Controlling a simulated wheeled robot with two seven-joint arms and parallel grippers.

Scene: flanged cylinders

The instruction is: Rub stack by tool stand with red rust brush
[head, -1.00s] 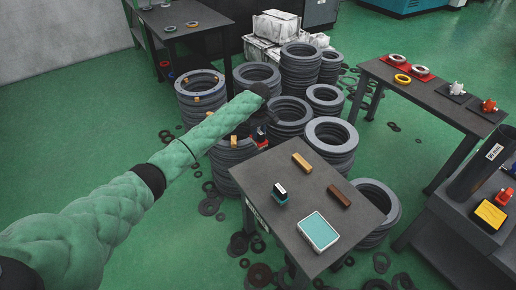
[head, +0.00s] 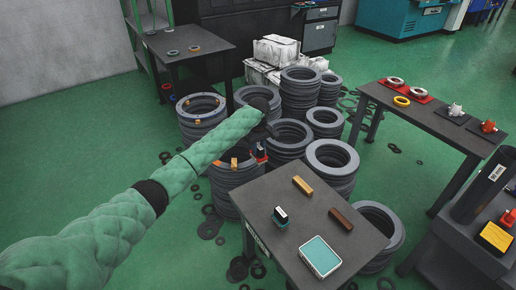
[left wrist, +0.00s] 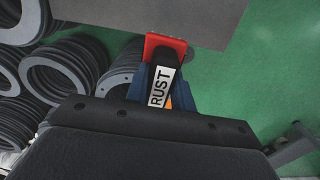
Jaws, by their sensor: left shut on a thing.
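My left gripper (head: 262,146) is shut on the red rust brush (head: 261,155). The left wrist view shows the brush (left wrist: 163,75) between blue fingers, with a white RUST label facing the camera. The tool stand (head: 258,190) is a small dark table at the front centre. A stack of grey flanged rings (head: 232,184) stands at its back left corner, with orange marks near its top. The gripper and brush are over or just behind this stack; whether the brush touches a ring is not clear. Other stacks (head: 333,162) (head: 379,222) stand behind and right of the stand. My right gripper is out of view.
On the stand lie a tan brush (head: 302,185), a brown brush (head: 341,219), a black-and-teal brush (head: 280,215) and a teal-topped tray (head: 320,256). More ring stacks crowd behind. A dark table (head: 435,122) is at the right. Loose rings litter the floor.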

